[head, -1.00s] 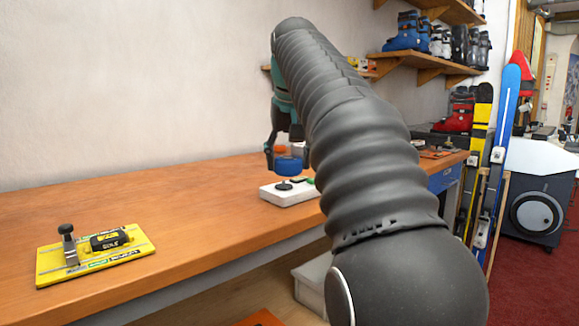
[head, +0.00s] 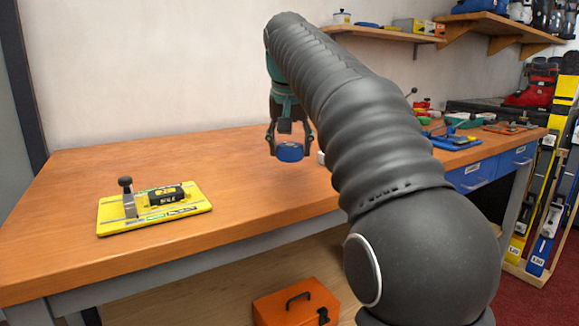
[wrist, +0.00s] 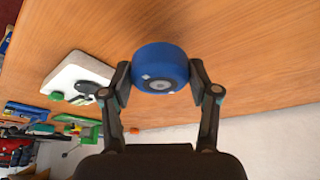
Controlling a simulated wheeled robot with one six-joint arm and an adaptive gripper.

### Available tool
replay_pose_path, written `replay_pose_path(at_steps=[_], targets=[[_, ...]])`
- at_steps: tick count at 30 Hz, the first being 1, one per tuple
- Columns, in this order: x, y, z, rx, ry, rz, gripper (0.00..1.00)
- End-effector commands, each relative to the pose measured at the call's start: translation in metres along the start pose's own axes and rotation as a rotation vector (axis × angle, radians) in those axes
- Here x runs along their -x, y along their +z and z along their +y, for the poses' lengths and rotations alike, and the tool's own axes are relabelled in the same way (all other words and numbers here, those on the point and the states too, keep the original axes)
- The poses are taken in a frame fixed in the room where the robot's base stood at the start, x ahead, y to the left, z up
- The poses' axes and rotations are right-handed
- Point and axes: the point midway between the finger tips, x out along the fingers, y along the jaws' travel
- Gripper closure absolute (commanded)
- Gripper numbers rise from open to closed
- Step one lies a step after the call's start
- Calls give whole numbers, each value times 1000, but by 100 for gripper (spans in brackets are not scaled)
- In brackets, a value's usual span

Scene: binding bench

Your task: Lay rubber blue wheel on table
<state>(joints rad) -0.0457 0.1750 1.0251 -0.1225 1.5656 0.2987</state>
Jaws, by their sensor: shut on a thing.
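The blue rubber wheel (head: 290,152) is held between the fingers of my gripper (head: 290,140), above the wooden table (head: 110,170). In the wrist view the wheel (wrist: 160,68) sits between both fingertips of my gripper (wrist: 163,84), with its grey hub facing the camera. Bare table top (wrist: 240,50) shows behind it. I cannot tell the exact gap between wheel and table.
A white device (wrist: 75,75) with a green knob stands beside the wheel, mostly hidden by my arm in the head view. A yellow board with a clamp (head: 155,207) lies at the left. Table between is clear. An orange toolbox (head: 296,302) stands below.

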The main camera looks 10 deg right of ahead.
Motion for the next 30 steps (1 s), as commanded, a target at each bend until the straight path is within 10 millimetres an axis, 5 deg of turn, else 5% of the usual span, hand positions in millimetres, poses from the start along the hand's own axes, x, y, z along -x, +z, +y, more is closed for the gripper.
replay_pose_path(at_steps=[10, 23, 24, 27, 30], targets=[[-36, 15, -2, 1, 0, -1, 78], [-40, 17, -2, 0, -1, 0, 78], [-40, 17, -2, 0, -1, 0, 34], [-40, 17, -2, 0, -1, -1, 14], [-40, 17, -2, 1, 0, -1, 14]])
